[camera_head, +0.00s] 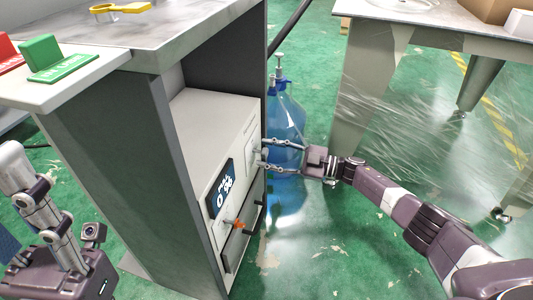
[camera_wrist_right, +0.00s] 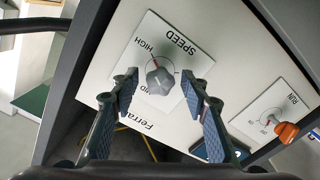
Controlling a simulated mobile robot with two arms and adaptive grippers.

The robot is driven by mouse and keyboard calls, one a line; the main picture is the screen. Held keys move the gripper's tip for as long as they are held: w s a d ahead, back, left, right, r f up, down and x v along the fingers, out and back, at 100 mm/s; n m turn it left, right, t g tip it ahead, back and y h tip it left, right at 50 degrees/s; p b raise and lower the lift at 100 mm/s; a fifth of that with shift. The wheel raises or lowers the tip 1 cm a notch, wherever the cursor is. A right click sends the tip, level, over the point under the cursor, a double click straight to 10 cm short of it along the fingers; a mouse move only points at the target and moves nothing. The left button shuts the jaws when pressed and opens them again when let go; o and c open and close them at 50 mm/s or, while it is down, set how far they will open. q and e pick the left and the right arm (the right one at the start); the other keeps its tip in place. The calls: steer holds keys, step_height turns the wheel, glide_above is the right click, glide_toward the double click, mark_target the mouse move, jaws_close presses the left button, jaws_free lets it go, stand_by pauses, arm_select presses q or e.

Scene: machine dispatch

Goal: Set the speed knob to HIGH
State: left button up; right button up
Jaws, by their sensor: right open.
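The grey speed knob (camera_wrist_right: 160,78) sits on a white plate (camera_wrist_right: 182,42) marked SPEED in the right wrist view. A small red mark shows at the knob's upper edge, on the side of the word HIGH. A second word below the knob is partly hidden. My right gripper (camera_wrist_right: 163,92) is open, with one finger on each side of the knob; I cannot tell whether either touches it. In the head view my right gripper (camera_head: 262,155) is at the machine's front panel (camera_head: 205,130). My left arm shows at the lower left, and its jaws are not clear.
An orange knob (camera_wrist_right: 287,131) sits on a RUN plate; it also shows in the head view (camera_head: 238,225) below a dark display (camera_head: 221,188). A blue water bottle (camera_head: 287,125) stands behind my right gripper. A metal table (camera_head: 440,18) is at the upper right.

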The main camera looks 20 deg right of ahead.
steer(key=v, duration=1.1)
steer(key=shift+s+d, duration=0.1)
steer(key=shift+s, duration=0.05)
